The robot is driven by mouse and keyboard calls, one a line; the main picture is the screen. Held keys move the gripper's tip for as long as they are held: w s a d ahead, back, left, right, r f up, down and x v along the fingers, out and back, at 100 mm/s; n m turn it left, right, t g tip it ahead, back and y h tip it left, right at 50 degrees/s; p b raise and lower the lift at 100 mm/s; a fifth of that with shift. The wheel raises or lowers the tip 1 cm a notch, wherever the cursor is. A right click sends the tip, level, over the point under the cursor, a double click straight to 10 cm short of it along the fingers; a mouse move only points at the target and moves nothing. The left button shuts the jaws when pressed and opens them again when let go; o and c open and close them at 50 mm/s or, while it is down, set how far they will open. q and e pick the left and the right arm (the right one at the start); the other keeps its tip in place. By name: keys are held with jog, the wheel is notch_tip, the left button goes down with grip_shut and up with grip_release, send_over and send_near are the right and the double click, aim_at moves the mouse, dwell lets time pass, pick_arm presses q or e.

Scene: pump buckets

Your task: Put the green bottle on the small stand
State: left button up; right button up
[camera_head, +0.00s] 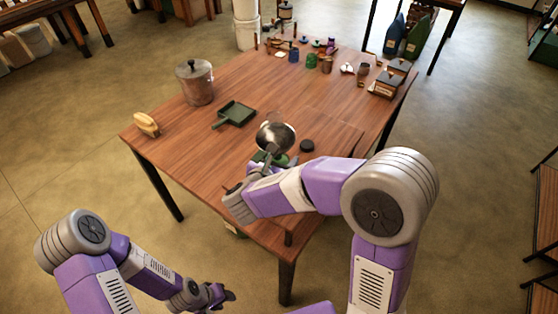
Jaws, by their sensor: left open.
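No clear green bottle can be made out. A green object (282,160), partly hidden by my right gripper, lies on the table just in front of a shiny metal bowl (276,132); its shape is unclear. A small stand cannot be told for sure; a low dark round thing (306,146) lies right of the bowl. My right gripper (268,158) is at the green object; its fingers are too small and covered to read. My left gripper (226,296) is low, off the table in front of its near edge, open, with nothing visible in it.
The wooden table (185,135) carries a lidded metal pot (195,82), a dark green square pan (235,114) and bananas (146,123). Small cups and jars, including a green cup (311,61), crowd the far end. Dark boxes (388,84) stand far right. The left front tabletop is clear.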

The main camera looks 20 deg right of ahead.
jog(key=shift+r, duration=0.15)
jog(key=shift+f, duration=0.2)
jog(key=o, duration=1.4)
jog(key=shift+r, duration=0.2)
jog(key=p+v, duration=0.1)
jog(key=v, duration=1.1)
jog(key=shift+a+f, duration=0.1)
